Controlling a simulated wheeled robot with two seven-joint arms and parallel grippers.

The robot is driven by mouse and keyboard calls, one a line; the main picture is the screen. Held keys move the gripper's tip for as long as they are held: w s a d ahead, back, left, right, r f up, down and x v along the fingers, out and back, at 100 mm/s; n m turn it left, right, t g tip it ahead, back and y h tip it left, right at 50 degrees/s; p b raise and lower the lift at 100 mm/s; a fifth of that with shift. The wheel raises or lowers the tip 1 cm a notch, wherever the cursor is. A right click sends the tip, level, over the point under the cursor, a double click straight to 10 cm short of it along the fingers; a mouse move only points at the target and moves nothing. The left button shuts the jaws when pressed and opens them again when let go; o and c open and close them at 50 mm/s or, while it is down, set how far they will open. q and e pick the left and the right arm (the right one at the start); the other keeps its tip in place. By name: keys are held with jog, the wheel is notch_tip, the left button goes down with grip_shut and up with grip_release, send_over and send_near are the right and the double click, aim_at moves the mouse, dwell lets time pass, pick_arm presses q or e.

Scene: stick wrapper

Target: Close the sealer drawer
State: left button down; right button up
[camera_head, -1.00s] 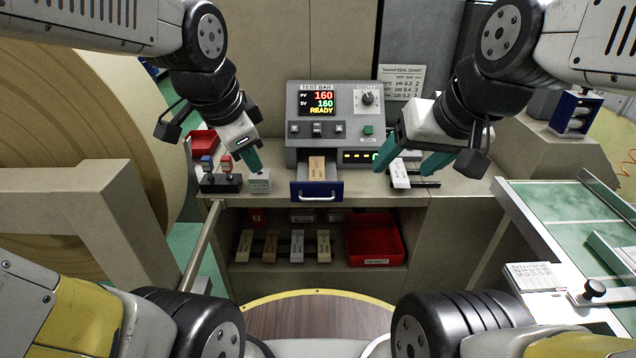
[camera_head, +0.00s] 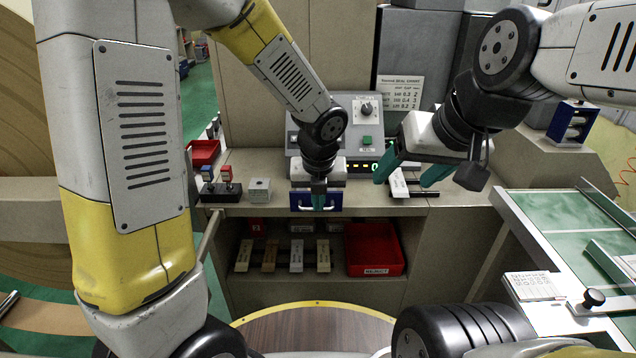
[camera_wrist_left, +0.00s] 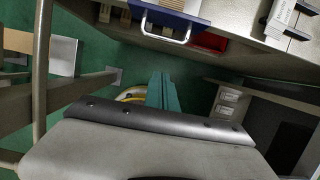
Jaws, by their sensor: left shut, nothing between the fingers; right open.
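The sealer drawer has a blue front (camera_head: 335,202) with a pale handle, low on the grey sealer (camera_head: 369,141). It appears to stand out from the machine; my left arm hides its inside. My left gripper (camera_head: 319,202) is shut and empty, pointing down in front of the drawer front. In the left wrist view its teal fingers (camera_wrist_left: 163,92) are together, below and apart in the picture from the handle (camera_wrist_left: 166,34) of the blue drawer (camera_wrist_left: 180,5). Contact cannot be told. My right gripper (camera_head: 411,177) is open above a pale block (camera_head: 399,186) on the counter.
A small stand with red and blue tops (camera_head: 220,186) and a grey block (camera_head: 260,190) are left of the drawer. Below, a shelf holds several upright bars (camera_head: 297,256) and a red reject bin (camera_head: 375,249). A green-topped table (camera_head: 560,216) is at right.

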pick_arm(q)
jog(key=w+f, duration=0.5)
jog(key=f, duration=0.1)
jog(key=shift+w+f, duration=0.25)
jog(key=shift+w, duration=0.1)
